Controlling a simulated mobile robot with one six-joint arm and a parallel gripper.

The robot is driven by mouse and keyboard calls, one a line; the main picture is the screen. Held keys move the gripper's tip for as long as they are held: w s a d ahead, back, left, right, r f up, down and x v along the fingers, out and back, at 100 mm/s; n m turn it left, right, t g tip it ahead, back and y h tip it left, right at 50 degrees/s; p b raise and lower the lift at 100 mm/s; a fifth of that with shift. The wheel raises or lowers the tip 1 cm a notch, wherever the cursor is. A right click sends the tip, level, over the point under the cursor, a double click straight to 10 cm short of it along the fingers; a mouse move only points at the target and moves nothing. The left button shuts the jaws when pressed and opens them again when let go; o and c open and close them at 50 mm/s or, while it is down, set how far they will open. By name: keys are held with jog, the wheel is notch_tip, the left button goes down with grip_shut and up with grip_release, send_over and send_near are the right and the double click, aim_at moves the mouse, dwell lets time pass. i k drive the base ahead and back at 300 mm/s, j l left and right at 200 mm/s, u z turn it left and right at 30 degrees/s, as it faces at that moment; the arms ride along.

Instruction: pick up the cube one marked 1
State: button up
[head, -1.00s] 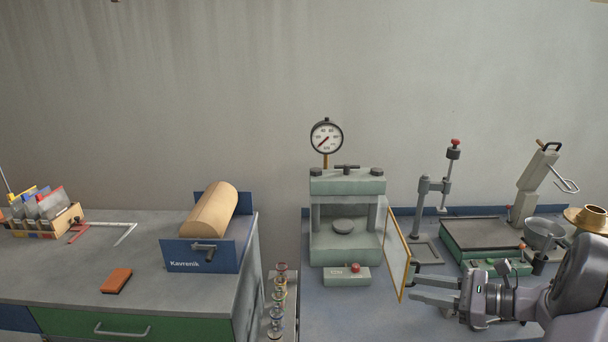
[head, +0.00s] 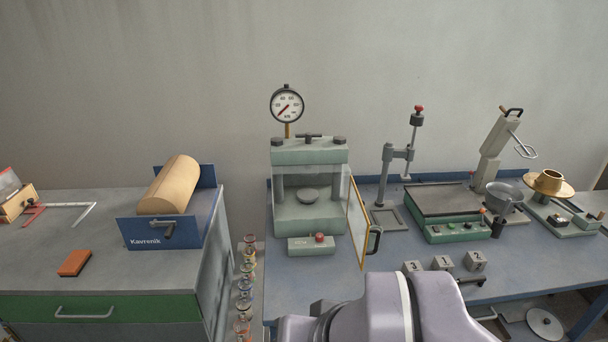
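Three small grey cubes stand in a loose row near the front edge of the right bench in the head view. The cube marked 1 (head: 442,263) is in the middle. The cube marked 3 (head: 412,267) is to its left and the cube marked 2 (head: 475,261) to its right. My arm shows large at the bottom centre, in front of the cubes in the picture. My gripper's fingers are not visible, so its opening and whether it holds anything do not show.
The green press (head: 310,190) with its open framed door (head: 357,222) stands left of the cubes. Behind them are a green-based device (head: 455,230), a stand (head: 397,165) and a grey funnel (head: 505,195). Bare blue bench top lies around the cubes.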

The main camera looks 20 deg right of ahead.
aim_at(443, 263)
jog(key=i+l+u, duration=0.15)
jog(key=l, duration=0.55)
jog(key=l+u, duration=0.15)
jog(key=l, duration=0.5)
jog(key=i+l+u, duration=0.15)
jog(key=l, duration=0.55)
jog(key=k+z, duration=0.2)
jog(key=z, duration=0.8)
jog(key=i+j+z, duration=0.15)
jog(key=z, duration=0.15)
jog(key=i+j+z, duration=0.1)
jog(key=j+z, duration=0.2)
